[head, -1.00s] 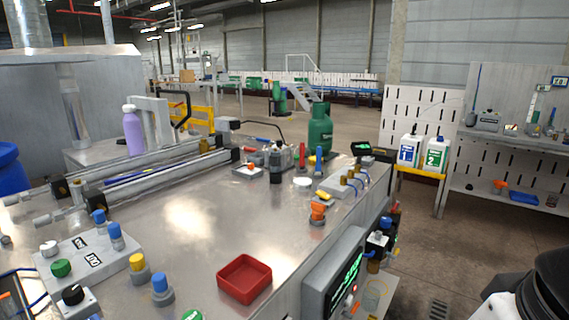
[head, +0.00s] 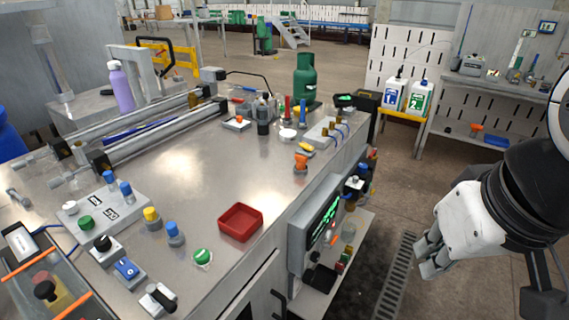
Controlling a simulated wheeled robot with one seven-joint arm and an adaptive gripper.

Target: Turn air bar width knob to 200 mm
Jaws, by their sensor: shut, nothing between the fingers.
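Several knobs and buttons stand on the steel bench at the lower left. A black knob (head: 102,244) sits on a small white box. Near it is a grey panel (head: 125,217) with two small dark displays, too small to read, and blue, green and white knobs. A black lever-like knob (head: 160,297) is at the bench's front edge. I cannot tell which is the air bar width knob, nor read any setting. My gripper (head: 428,262) is shut and empty, in the air over the floor right of the bench, far from these knobs.
A red tray (head: 240,222), a yellow button (head: 151,216), a blue button (head: 174,233) and a green button (head: 202,257) stand on the bench. A screen box (head: 318,225) juts from its right side. The bench middle is clear. Two metal bars (head: 150,127) lie across the back left.

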